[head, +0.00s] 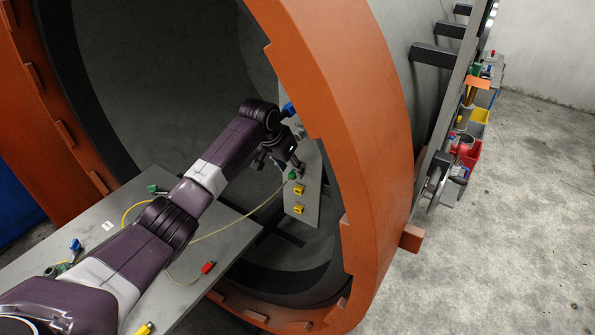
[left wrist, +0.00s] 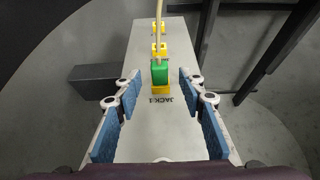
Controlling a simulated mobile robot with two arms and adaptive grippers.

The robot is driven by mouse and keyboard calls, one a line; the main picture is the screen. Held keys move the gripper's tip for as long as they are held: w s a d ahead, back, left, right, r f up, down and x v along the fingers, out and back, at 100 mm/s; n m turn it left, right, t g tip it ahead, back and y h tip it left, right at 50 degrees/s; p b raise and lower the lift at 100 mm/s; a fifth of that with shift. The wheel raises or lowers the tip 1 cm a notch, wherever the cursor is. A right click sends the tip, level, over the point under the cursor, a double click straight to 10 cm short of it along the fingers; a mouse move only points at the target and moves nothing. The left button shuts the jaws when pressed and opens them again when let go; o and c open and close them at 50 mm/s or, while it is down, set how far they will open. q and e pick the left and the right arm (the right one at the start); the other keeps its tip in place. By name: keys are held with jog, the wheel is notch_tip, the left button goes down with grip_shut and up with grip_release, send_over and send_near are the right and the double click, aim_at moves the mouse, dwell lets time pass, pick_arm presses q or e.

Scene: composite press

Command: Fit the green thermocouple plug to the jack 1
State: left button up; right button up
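The green thermocouple plug (left wrist: 159,72) sits at the yellow jack 1 (left wrist: 160,90) in the left wrist view, with the printed label JACK 1 just below. It looks seated in the jack, with its pale cable running up the picture. The plug also shows small in the head view (head: 292,175). My left gripper (left wrist: 159,84) is open, its blue-padded fingers on either side of the plug with clear gaps. In the head view my left gripper (head: 286,164) is at the upper part of the panel, close to the plug. My right gripper is not in view.
The grey jack panel (head: 311,180) stands inside the orange-rimmed vessel (head: 350,90), with more yellow jacks (head: 299,190). A grey table (head: 110,238) carries a red plug (head: 208,267), a blue connector (head: 75,245) and another green piece (head: 152,188). The pale cable hangs between panel and table.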

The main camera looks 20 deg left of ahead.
pick_arm(q)
jog(key=s+a+r, duration=0.1)
jog(key=s+a, duration=0.2)
jog(key=s, duration=0.9)
notch_tip(320, 180, down, 22)
jog(key=s+a+f+n+b, duration=0.1)
jog(key=s+n+b, duration=0.1)
jog(key=s+b, duration=0.15)
jog(key=s+f+g+b, duration=0.1)
jog(key=s+f, duration=0.3)
jog(key=f, duration=0.3)
jog(key=s+f+y+b, duration=0.1)
jog(key=s+f+b, duration=0.1)
jog(key=s+f, duration=0.35)
jog(key=s+f+g+b, duration=0.1)
jog(key=s+f, duration=0.1)
jog(key=f, duration=0.7)
jog(key=s+d+f+b, duration=0.1)
jog(key=s+d+f, duration=0.1)
jog(key=s+f, duration=0.5)
jog(key=s+d+f+m+g+b, duration=0.1)
jog(key=s+f, duration=0.7)
jog(key=s, duration=1)
jog(key=s+d+f+g+b, duration=0.1)
jog(key=s+d+f+b, duration=0.2)
jog(key=s+f, duration=0.4)
jog(key=s+d, duration=0.1)
jog(key=s, duration=0.4)
jog(key=shift+s+d+f+m, duration=0.35)
jog(key=shift+m, duration=0.05)
